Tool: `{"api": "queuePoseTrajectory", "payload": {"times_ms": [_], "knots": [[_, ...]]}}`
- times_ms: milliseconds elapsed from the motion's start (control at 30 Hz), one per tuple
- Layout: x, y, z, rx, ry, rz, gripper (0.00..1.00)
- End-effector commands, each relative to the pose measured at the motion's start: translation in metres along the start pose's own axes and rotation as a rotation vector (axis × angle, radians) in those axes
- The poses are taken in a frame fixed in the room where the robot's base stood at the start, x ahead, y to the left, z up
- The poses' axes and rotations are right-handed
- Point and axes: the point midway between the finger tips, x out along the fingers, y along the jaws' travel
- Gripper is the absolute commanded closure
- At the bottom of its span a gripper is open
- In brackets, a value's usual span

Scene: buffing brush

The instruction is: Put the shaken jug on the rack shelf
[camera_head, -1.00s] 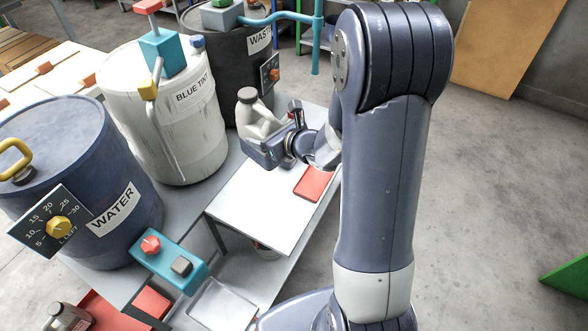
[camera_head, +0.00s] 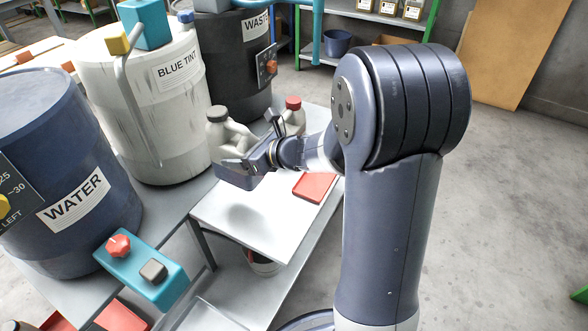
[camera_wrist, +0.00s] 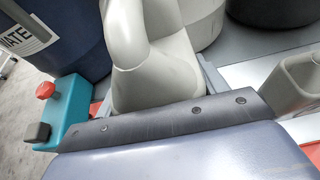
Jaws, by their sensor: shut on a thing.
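My gripper (camera_head: 246,152) is shut on a pale grey jug (camera_head: 229,136) with a dark cap. The jug is held above the white table, near the blue tint drum, and looks roughly upright. Its handle and body (camera_wrist: 155,65) fill the upper middle of the wrist view; its base is hidden by the gripper. A second pale jug (camera_head: 294,118) with a red cap stands behind my gripper, partly hidden. At the back, a green-framed rack (camera_head: 432,30) has a shelf carrying several labelled containers (camera_head: 388,7).
The white table (camera_head: 240,218) holds a red mat (camera_head: 313,187). Water (camera_head: 70,150), blue tint (camera_head: 160,110) and waste (camera_head: 238,70) drums line the left. A teal control box (camera_head: 142,270) sits front left. Open floor (camera_head: 510,190) lies to the right.

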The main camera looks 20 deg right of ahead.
Motion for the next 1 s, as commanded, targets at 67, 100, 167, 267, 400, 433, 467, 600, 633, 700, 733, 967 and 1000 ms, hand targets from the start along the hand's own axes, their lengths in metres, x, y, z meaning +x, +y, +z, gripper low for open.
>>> {"api": "queuePoseTrajectory", "payload": {"times_ms": [67, 100, 167, 267, 400, 433, 467, 600, 633, 700, 733, 967, 1000], "knots": [[0.003, 0.001, -0.004, -0.004, -0.003, 0.006, 0.74], [0.004, 0.001, -0.005, -0.005, -0.003, 0.008, 0.74], [0.006, 0.001, -0.008, -0.005, -0.003, 0.011, 0.74], [0.012, 0.002, -0.023, -0.004, 0.000, 0.013, 0.74], [0.020, 0.002, -0.044, -0.003, -0.001, 0.013, 0.74], [0.021, 0.001, -0.046, -0.003, -0.001, 0.012, 0.74], [0.022, 0.001, -0.049, -0.004, -0.002, 0.012, 0.74], [0.025, 0.001, -0.055, -0.005, -0.003, 0.012, 0.74], [0.026, 0.001, -0.057, -0.006, -0.002, 0.012, 0.74], [0.029, 0.001, -0.065, -0.003, -0.002, 0.012, 0.74], [0.031, 0.002, -0.070, -0.002, -0.002, 0.012, 0.74], [0.043, 0.002, -0.099, -0.004, -0.002, 0.012, 0.74], [0.043, 0.001, -0.099, -0.005, -0.002, 0.012, 0.74]]}}
